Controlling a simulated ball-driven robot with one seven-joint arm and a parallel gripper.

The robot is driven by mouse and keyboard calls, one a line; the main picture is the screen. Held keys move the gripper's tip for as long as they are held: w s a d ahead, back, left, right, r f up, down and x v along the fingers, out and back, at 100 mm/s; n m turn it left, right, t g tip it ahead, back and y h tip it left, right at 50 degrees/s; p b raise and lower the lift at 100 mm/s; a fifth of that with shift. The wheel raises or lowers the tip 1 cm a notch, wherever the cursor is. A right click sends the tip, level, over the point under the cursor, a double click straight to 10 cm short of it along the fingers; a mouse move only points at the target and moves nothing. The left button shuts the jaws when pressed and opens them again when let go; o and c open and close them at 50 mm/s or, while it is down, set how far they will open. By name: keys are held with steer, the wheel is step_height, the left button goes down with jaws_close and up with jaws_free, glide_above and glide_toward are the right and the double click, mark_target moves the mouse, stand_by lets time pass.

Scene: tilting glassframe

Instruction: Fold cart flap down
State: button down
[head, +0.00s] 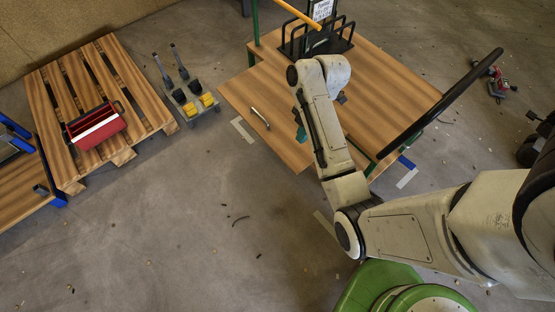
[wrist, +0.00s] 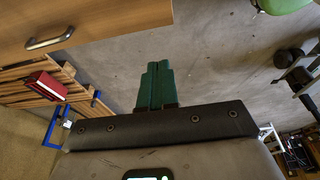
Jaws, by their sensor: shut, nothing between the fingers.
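The cart (head: 390,85) has a wooden top. Its wooden flap (head: 240,95) sticks out on the left, looks about level with the top, and carries a metal handle (head: 261,118). In the wrist view the flap (wrist: 110,15) fills the upper left, with its handle (wrist: 49,38) near the lower edge. My gripper's green fingers (wrist: 158,85) are shut and empty, below and right of the flap, apart from it in the picture. In the head view my gripper (head: 301,133) shows over the flap's right part, partly hidden by my arm. The flap's hinge and supports are hidden.
A pallet (head: 50,95) with a red toolbox (head: 96,126) stands at left. A small rack (head: 196,106) with yellow and dark items sits between pallet and cart. A black bar (head: 440,105) crosses the cart's right side. The floor in front is mostly clear.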

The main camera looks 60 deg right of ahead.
steer(key=b, duration=0.1)
glide_toward(291, 167)
steer(key=x, duration=0.5)
steer(key=shift+a, duration=0.3)
steer(key=shift+f, duration=0.7)
steer(key=shift+f, duration=0.1)
